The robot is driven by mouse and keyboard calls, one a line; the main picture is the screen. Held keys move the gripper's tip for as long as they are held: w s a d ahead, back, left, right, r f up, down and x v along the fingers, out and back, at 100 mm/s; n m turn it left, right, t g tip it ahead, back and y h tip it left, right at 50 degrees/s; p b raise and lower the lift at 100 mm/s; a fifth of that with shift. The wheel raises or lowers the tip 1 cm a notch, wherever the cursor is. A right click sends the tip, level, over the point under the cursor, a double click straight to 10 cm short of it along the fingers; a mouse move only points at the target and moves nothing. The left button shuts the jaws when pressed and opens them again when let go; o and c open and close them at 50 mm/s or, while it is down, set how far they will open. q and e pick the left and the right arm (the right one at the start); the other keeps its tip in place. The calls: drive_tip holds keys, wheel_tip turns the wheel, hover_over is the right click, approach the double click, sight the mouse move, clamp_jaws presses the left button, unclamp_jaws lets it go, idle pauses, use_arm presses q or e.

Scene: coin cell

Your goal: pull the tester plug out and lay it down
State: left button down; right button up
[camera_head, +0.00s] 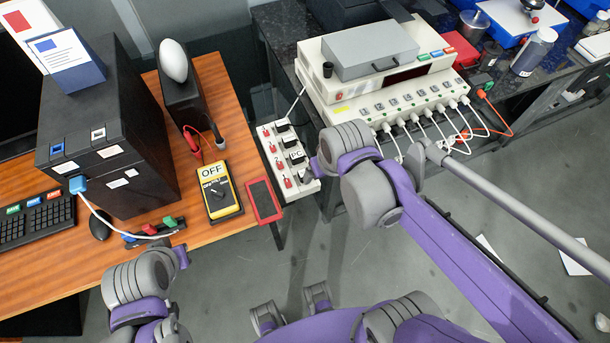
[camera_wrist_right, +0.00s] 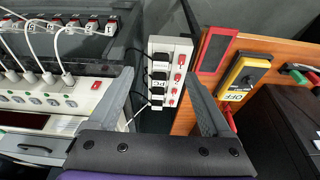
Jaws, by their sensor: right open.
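The white power strip (camera_head: 268,152) lies between the wooden desk and the dark bench, with several black plugs in it and red switches beside them. One black plug is labelled PC (camera_wrist_right: 159,76); the other labels are too small to read, so I cannot tell the tester plug by its label. A white cable runs from the strip's far end toward the beige tester (camera_head: 390,92). My right gripper (camera_wrist_right: 161,75) is open and empty, its fingers on either side of the strip in the right wrist view, apart from the plugs. My left gripper is not visible; only arm links show.
On the desk lie a red-framed dark tray (camera_head: 264,201), a yellow multimeter (camera_head: 214,175) reading OFF and a keyboard (camera_head: 35,222). White cables hang from the tester's front. The floor in front is mostly clear.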

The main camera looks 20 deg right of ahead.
drive_tip(key=w+f+g, duration=0.1)
drive_tip(key=w+f, duration=0.1)
drive_tip(key=w, duration=0.1)
drive_tip(key=w+f+g, duration=0.1)
drive_tip(key=w, duration=0.2)
drive_tip(key=w+f+g+b, duration=0.1)
drive_tip(key=w+f, duration=0.1)
drive_tip(key=shift+w+a+f, duration=0.3)
drive_tip(key=shift+w+f, duration=0.05)
drive_tip(key=shift+w, duration=0.05)
drive_tip(key=shift+w+f, duration=0.45)
drive_tip(key=shift+f, duration=0.05)
drive_tip(key=shift+f, duration=0.1)
wheel_tip(320, 180, down, 9)
drive_tip(key=b, duration=0.6)
drive_tip(key=shift+b, duration=0.3)
clamp_jaws()
idle(0.3)
drive_tip(key=shift+r, duration=0.2)
